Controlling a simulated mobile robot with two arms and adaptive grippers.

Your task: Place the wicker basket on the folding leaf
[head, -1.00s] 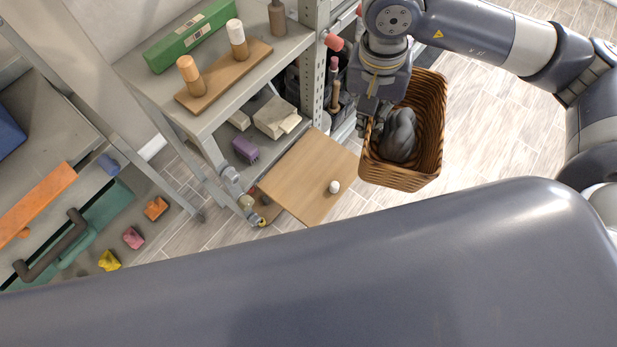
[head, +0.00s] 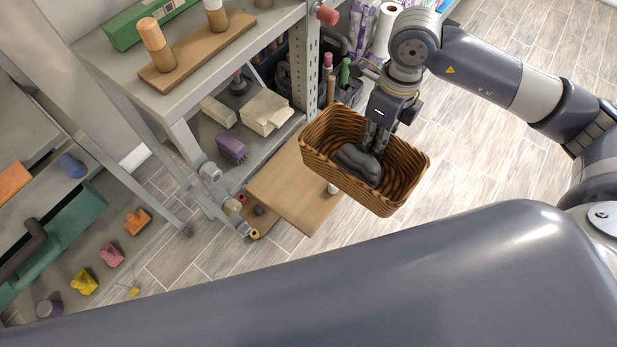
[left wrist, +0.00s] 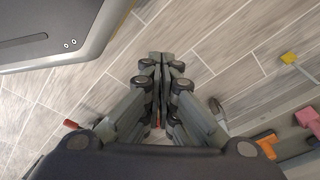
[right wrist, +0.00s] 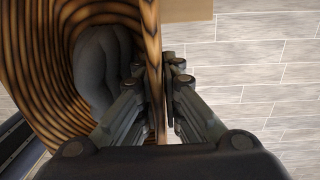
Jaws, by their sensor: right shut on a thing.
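The brown wicker basket (head: 405,165) has a dark grey rounded thing (head: 357,165) inside. My right gripper (head: 374,143) is shut on the basket's wall at its far side; in the right wrist view the wall (right wrist: 152,50) runs between the fingers (right wrist: 166,100). The folding leaf (head: 288,190) is a flat wooden board at the rack's end. In the head view the basket covers the leaf's right part; a gap below it cannot be judged. My left gripper (left wrist: 160,65) is shut and empty above the floor, outside the head view.
A small white knob (head: 333,188) shows at the leaf's right edge. Open floor (head: 470,150) lies to the right.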

